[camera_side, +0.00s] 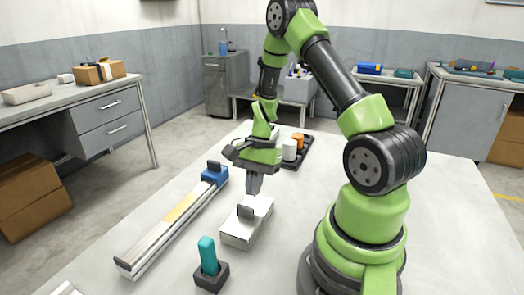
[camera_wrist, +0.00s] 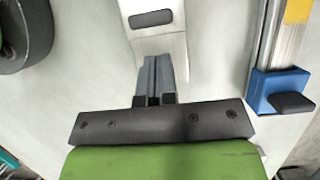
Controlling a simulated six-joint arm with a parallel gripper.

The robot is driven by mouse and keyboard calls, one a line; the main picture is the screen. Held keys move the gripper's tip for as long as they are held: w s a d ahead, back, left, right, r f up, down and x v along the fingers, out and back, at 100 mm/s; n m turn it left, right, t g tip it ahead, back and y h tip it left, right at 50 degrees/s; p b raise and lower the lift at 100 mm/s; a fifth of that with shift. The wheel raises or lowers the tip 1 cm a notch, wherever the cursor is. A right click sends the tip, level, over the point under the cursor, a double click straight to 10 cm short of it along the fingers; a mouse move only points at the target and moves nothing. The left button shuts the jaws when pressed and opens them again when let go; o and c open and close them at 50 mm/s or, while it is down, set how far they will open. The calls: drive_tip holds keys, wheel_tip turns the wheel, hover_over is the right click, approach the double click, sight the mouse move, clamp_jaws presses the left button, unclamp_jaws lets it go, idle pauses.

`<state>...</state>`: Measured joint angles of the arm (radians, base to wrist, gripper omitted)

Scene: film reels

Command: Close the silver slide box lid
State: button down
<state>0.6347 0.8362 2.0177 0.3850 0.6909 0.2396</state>
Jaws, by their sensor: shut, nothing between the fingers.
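The silver slide box (camera_side: 238,236) lies on the table in front of my gripper in the side view. In the wrist view the box (camera_wrist: 172,46) shows at the top middle, with the dark tab (camera_wrist: 150,18) near the picture's upper edge. My gripper (camera_side: 254,192) points down at the far end of the box, with its fingers shut and empty. The fingers (camera_wrist: 155,62) cover part of the box's pale surface in the wrist view. I cannot tell whether the fingertips touch the box or how far the lid stands open.
A long silver rail (camera_side: 165,237) with a blue end block (camera_side: 214,176) lies left of the box. A teal peg (camera_side: 207,252) stands in a dark holder (camera_side: 211,277) at the front. A dark tray (camera_side: 297,160) with white and orange cylinders sits behind my gripper.

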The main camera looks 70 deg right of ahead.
drive_tip(key=d+v, duration=0.1)
drive_tip(key=v, duration=0.9)
wheel_tip(320, 180, up, 11)
drive_tip(key=n+t+h, duration=0.3)
drive_tip(key=n, duration=0.4)
hover_over(246, 209)
drive_tip(key=s+a+r+n+t, duration=0.4)
drive_tip(key=s+a+n, duration=0.3)
drive_tip(key=s+a, duration=0.1)
drive_tip(key=shift+r+y, duration=0.25)
drive_tip(key=shift+y, duration=0.05)
